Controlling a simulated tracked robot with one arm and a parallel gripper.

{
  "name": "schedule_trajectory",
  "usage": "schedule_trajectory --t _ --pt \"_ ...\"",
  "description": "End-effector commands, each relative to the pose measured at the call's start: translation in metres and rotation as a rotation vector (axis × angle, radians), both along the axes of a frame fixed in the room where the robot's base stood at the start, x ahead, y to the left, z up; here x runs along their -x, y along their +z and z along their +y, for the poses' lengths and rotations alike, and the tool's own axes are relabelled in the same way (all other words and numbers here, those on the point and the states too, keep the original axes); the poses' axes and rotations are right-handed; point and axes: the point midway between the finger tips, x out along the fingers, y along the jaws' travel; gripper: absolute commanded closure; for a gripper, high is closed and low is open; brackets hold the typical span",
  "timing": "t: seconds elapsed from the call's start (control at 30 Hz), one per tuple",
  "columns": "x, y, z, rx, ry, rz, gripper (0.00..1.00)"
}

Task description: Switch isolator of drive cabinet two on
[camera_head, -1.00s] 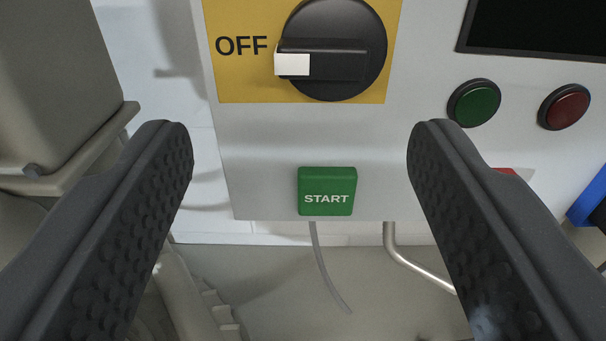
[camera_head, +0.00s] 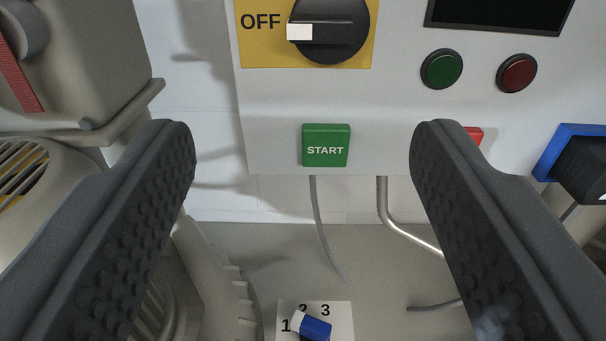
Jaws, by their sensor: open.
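The isolator is a black rotary knob (camera_head: 335,32) on a yellow plate (camera_head: 262,50) at the top of the view. Its handle lies level, with the white end pointing left at the word OFF. The top of the knob and plate is cut off by the picture edge. The knob sits on a light grey cabinet (camera_head: 285,105). My gripper (camera_head: 303,140) is open and empty, its two dark ridged fingers wide apart at left and right. The knob is above the fingertips in the picture. No cabinet number shows.
A green START block (camera_head: 326,146) is on the cabinet's lower edge, with a red block (camera_head: 474,134) partly behind the right finger. Green (camera_head: 441,69) and red (camera_head: 517,73) buttons sit under a dark screen (camera_head: 497,12). Below is a blue-handled switch (camera_head: 315,325) marked 1, 2, 3. Beige machinery (camera_head: 75,60) stands left.

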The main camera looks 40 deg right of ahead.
Motion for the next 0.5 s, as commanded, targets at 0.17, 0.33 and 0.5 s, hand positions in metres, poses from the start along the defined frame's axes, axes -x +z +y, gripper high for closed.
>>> schedule_trajectory --t 0.17,0.33,0.5 --pt "0.007 -0.001 0.008 0.001 0.0 0.0 0.4" --pt "0.014 -0.001 0.014 0.001 0.0 0.001 0.4" --pt "0.021 -0.002 0.021 0.0 -0.001 0.001 0.4"
